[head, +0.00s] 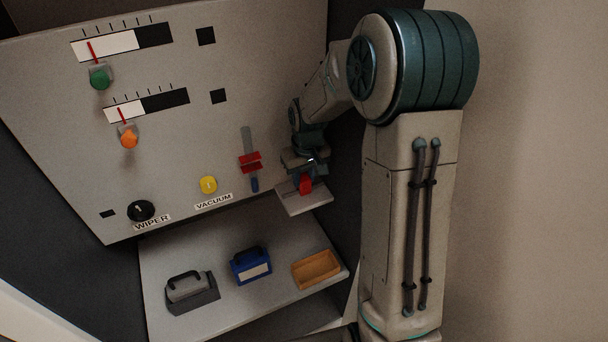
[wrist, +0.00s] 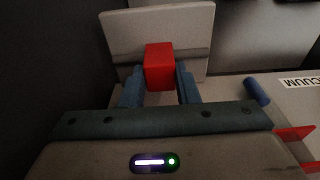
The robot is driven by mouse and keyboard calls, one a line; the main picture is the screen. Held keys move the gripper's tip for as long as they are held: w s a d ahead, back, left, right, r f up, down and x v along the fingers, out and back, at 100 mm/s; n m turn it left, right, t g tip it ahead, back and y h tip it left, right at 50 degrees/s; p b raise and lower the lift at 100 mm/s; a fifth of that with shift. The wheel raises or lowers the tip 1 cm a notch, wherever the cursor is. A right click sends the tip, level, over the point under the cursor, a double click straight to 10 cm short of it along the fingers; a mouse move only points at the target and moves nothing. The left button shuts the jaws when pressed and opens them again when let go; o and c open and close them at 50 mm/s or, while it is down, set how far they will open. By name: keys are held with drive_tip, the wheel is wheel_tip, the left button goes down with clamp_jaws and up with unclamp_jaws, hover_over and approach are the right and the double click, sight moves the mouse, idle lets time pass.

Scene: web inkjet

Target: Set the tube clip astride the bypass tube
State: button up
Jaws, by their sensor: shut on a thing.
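A red block, which I take to be the tube clip (wrist: 159,66), is between the two blue fingers of my gripper (wrist: 160,92). It also shows as a small red piece (head: 305,185) under my gripper (head: 306,178) in the head view. The clip is over a small grey ledge (wrist: 117,28) beside the panel; I cannot tell whether it touches it. To the left on the panel, a blue upright rod (head: 254,185), perhaps the bypass tube, shows below red brackets (head: 250,162). It also shows in the wrist view (wrist: 257,91), right of my gripper. Nothing red sits on its blue part.
The panel (head: 200,110) carries gauges, a yellow VACUUM button (head: 208,184) and a black WIPER knob (head: 141,211). A lower shelf (head: 225,312) holds a grey handled block (head: 190,290), a blue box (head: 251,266) and an orange tray (head: 316,269).

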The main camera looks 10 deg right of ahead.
sight(306, 182)
drive_tip(key=shift+f, duration=0.25)
drive_tip(key=o, duration=1)
drive_tip(key=shift+r, duration=0.1)
drive_tip(key=shift+o, duration=0.2)
drive_tip(key=shift+r, duration=0.15)
wheel_tip(306, 182, up, 11)
drive_tip(key=s+b, duration=0.1)
drive_tip(key=s+r+m+t, duration=0.2)
drive_tip(key=s, duration=2)
drive_tip(key=shift+r, duration=0.2)
drive_tip(key=shift+f+b, duration=0.25)
drive_tip(key=shift+b, duration=0.15)
